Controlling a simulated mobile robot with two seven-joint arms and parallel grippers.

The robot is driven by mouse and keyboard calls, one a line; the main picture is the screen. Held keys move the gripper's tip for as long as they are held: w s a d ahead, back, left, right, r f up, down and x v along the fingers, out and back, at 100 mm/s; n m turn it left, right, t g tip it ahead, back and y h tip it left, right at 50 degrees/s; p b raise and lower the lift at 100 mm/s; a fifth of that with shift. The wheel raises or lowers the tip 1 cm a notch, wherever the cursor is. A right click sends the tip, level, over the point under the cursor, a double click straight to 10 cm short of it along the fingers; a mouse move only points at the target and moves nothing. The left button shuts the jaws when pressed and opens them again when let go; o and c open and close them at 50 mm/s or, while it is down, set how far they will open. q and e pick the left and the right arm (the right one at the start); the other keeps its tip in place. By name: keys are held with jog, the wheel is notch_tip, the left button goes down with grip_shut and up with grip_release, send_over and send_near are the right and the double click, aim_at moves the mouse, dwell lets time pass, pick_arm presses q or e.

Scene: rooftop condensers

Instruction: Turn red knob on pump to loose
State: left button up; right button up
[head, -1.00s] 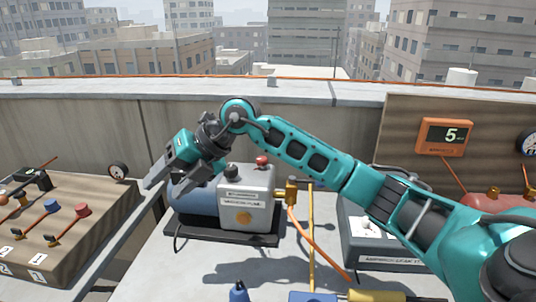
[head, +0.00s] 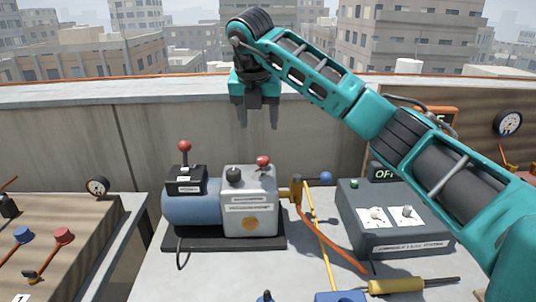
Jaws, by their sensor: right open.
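The vacuum pump has a blue motor (head: 190,208) and a light grey housing (head: 250,190) on a dark base. A small red knob (head: 263,161) sits on the top right of the housing, beside a black cap (head: 233,174). A black switch box (head: 186,181) on the motor carries a lever with a red ball (head: 184,146), standing upright. My right gripper (head: 258,118) hangs above and behind the pump in the picture, fingers pointing down, open and empty. It is apart from the red knob. My left gripper is not in view.
A grey scale box (head: 395,217) stands right of the pump. An orange hose (head: 335,245), a yellow hose and a yellow-handled tool (head: 397,286) lie nearby. A wooden board with blue and red knobs (head: 63,236) is at left. A concrete parapet (head: 60,140) runs behind.

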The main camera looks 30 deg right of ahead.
aim_at(263, 158)
jog(key=x, duration=1.2)
jog(key=shift+f, duration=0.4)
jog(key=shift+c, duration=0.3)
jog(key=c, duration=1)
jog(key=shift+d+n, duration=0.1)
jog(key=shift+n, duration=0.3)
jog(key=shift+d+r+n+y, duration=0.1)
jog(key=shift+n+y, duration=0.4)
jog(key=shift+n, duration=0.5)
jog(key=n+y, duration=0.1)
jog(key=n, duration=0.1)
jog(key=shift+n+t+p, duration=0.3)
jog(key=shift+t, duration=0.1)
jog(key=n+y, duration=0.1)
jog(key=n, duration=0.1)
jog(key=n+y, duration=0.1)
jog(key=n, duration=0.2)
jog(key=shift+d+p, duration=0.2)
jog(key=shift+p, duration=0.2)
jog(key=shift+n, duration=0.3)
